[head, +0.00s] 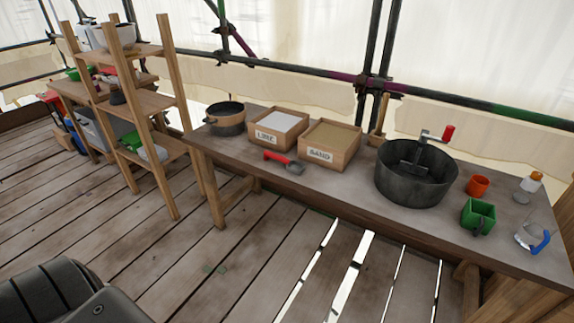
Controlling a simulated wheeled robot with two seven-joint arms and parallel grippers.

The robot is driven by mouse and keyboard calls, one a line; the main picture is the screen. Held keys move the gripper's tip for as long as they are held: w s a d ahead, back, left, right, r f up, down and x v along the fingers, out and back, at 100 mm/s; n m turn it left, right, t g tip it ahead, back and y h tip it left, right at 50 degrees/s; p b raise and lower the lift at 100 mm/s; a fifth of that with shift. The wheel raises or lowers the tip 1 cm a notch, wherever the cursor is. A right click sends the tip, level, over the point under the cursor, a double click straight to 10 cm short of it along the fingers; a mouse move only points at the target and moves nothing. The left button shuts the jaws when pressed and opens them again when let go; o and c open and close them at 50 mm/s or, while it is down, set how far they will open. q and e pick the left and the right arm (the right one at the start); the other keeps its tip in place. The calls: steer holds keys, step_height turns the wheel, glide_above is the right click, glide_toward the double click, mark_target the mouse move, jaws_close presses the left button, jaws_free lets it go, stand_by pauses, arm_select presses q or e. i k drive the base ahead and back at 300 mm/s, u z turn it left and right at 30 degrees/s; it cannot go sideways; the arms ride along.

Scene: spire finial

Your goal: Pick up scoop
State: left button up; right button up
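A small scoop-like tool (295,168) with a red handle and a grey metal head lies on the wooden workbench (340,197). It is in front of the lime box (291,138) and the sand box (340,165), near the bench's front edge. Its handle points left and its head points right. From here I cannot fully tell whether it is a scoop or a trowel. Neither of my grippers shows in the head view.
Right of the sand box stand a dark mixing drum (416,187) with a crank, an orange cup (478,185), a green square container (479,216) and a blue-handled item (540,243). A pot (226,122) stands left. Wooden shelves (150,103) rise further left. Plank floor in front is clear.

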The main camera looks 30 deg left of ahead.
mark_target(297, 167)
steer(key=k, duration=0.6)
steer(key=z, duration=0.35)
steer(key=i, duration=1.6)
steer(key=u, duration=0.9)
